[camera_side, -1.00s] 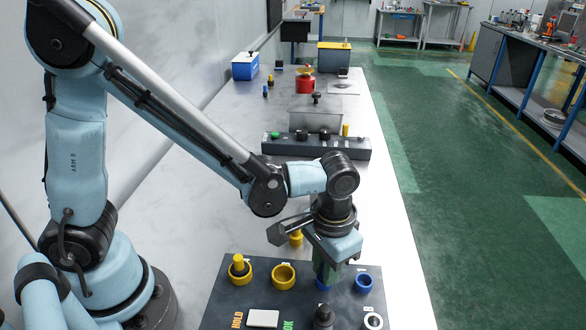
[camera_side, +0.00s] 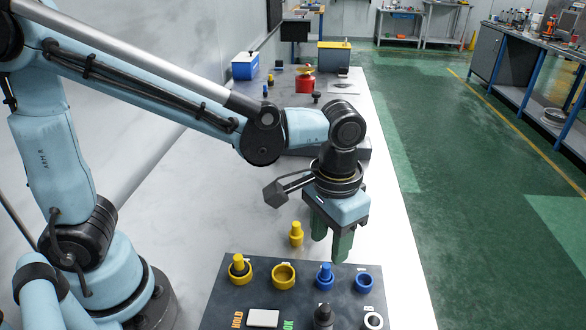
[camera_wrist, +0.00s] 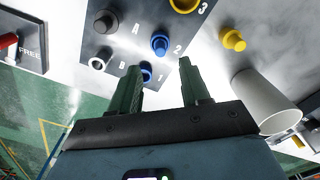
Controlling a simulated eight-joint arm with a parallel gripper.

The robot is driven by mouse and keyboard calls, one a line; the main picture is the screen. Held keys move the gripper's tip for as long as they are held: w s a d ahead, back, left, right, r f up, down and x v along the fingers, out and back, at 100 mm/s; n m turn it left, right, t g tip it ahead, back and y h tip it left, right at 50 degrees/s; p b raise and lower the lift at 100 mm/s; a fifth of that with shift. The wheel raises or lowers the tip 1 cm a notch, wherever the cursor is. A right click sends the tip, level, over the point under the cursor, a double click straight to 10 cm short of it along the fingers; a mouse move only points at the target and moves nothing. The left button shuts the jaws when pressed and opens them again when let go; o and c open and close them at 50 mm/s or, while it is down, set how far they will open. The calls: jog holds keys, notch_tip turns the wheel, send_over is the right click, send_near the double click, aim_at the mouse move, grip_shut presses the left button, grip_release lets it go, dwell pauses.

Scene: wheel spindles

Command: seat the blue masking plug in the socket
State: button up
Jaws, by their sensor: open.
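The blue plug (camera_side: 324,269) stands upright in a blue ring socket on the dark panel (camera_side: 211,312), left of an empty blue socket (camera_side: 364,282). In the wrist view the blue plug (camera_wrist: 160,43) is beside the mark 2 and the empty blue socket (camera_wrist: 146,72) is beside the mark 1. I cannot tell how deep the plug sits. My gripper (camera_side: 331,250) is open and empty, above and behind the plug and apart from it. Its two green fingers (camera_wrist: 162,68) also show in the wrist view.
A yellow plug (camera_side: 239,262) stands in a yellow socket, with an empty yellow socket (camera_side: 283,276) to its right. A loose yellow plug (camera_side: 296,234) stands on the bench behind the panel. A black knob (camera_side: 323,316) and a white ring (camera_side: 373,321) are at the panel's front.

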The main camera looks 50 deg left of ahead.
aim_at(327, 265)
notch_tip(327, 265, up, 5)
jog(key=s+a+f+n+t, duration=0.1)
jog(key=a+t, duration=0.6)
jog(key=a, duration=0.8)
jog(key=shift+s+a, duration=0.25)
jog(key=shift+a, duration=0.05)
